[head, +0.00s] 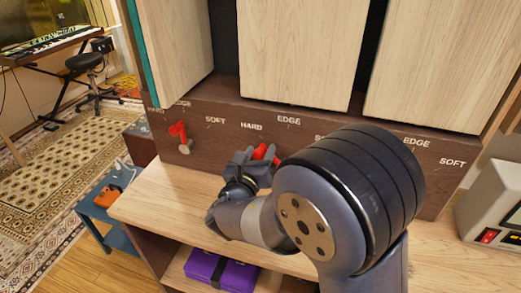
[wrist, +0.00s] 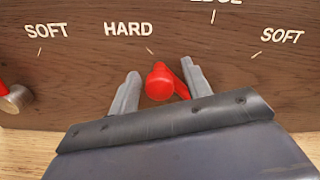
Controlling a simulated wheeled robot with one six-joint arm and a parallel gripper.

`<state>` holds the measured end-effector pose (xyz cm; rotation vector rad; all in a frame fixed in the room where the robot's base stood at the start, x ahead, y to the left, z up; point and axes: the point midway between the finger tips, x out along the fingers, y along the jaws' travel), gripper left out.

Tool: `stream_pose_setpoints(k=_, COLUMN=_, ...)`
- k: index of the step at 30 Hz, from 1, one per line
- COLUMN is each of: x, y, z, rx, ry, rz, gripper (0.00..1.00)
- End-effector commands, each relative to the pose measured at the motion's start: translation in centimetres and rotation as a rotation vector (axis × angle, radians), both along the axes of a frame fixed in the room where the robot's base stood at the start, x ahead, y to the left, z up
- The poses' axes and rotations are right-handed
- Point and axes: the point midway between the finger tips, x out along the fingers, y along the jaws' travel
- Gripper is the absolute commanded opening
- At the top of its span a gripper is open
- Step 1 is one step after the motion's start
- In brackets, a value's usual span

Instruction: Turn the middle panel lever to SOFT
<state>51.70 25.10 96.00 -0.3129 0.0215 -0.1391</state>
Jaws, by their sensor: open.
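The middle panel's red lever (wrist: 160,82) shows below the HARD mark in the wrist view, its round end towards the camera. The panel's EDGE mark is up and to the right, and its SOFT mark (wrist: 282,36) is at the far right. My gripper (wrist: 160,72) is open, with one finger on each side of the red lever; contact cannot be told. In the head view my gripper (head: 256,162) is at the brown panel strip (head: 330,118), and red parts of the lever (head: 261,152) show at its fingers. The lever's pivot is hidden.
Another red lever (head: 179,131) on a metal pivot stands to the left on the same strip. Pale wooden panels (head: 295,50) rise above. A wooden ledge (head: 150,206) lies below, with a purple case (head: 220,272) on the shelf under it. My arm covers the strip's right part.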

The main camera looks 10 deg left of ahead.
Motion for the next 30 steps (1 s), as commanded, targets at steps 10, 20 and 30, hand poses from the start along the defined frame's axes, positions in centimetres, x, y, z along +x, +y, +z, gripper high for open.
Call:
stream_pose_setpoints(k=10, x=1.45, y=-0.19, z=-0.03, rx=-0.001, ry=0.000, rz=0.001, gripper=0.46)
stream_pose_setpoints(k=20, x=1.41, y=-0.20, z=-0.02, rx=-0.001, ry=0.000, rz=0.001, gripper=0.29)
stream_pose_setpoints(k=30, x=1.39, y=-0.18, z=-0.04, rx=-0.001, ry=0.001, rz=0.002, gripper=0.01)
